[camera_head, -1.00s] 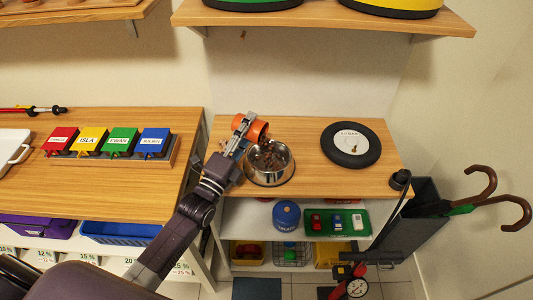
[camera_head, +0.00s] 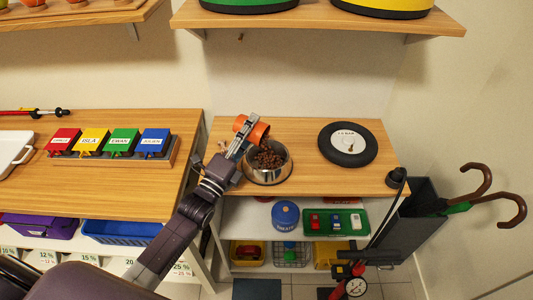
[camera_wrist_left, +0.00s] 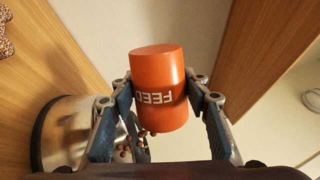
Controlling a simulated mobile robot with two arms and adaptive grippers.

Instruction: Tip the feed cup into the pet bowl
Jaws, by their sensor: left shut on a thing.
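My left gripper (camera_head: 246,135) is shut on the orange feed cup (camera_head: 259,131) and holds it tilted above the back left rim of the pet bowl. In the left wrist view the cup (camera_wrist_left: 159,90) sits between both fingers (camera_wrist_left: 160,97), its FEED label upside down. The steel pet bowl (camera_head: 270,181) stands on the small wooden table, with a heap of brown kibble (camera_head: 267,158) inside. In the left wrist view the bowl (camera_wrist_left: 70,135) is partly hidden behind a finger, and several kibble pieces (camera_wrist_left: 128,150) show by it. My right gripper is out of view.
A black round disc with a white centre (camera_head: 347,144) lies right of the bowl. Red, yellow, green and blue boxes (camera_head: 122,141) stand on the left table. A shelf (camera_head: 330,20) hangs above. An umbrella stand (camera_head: 415,225) is at the right.

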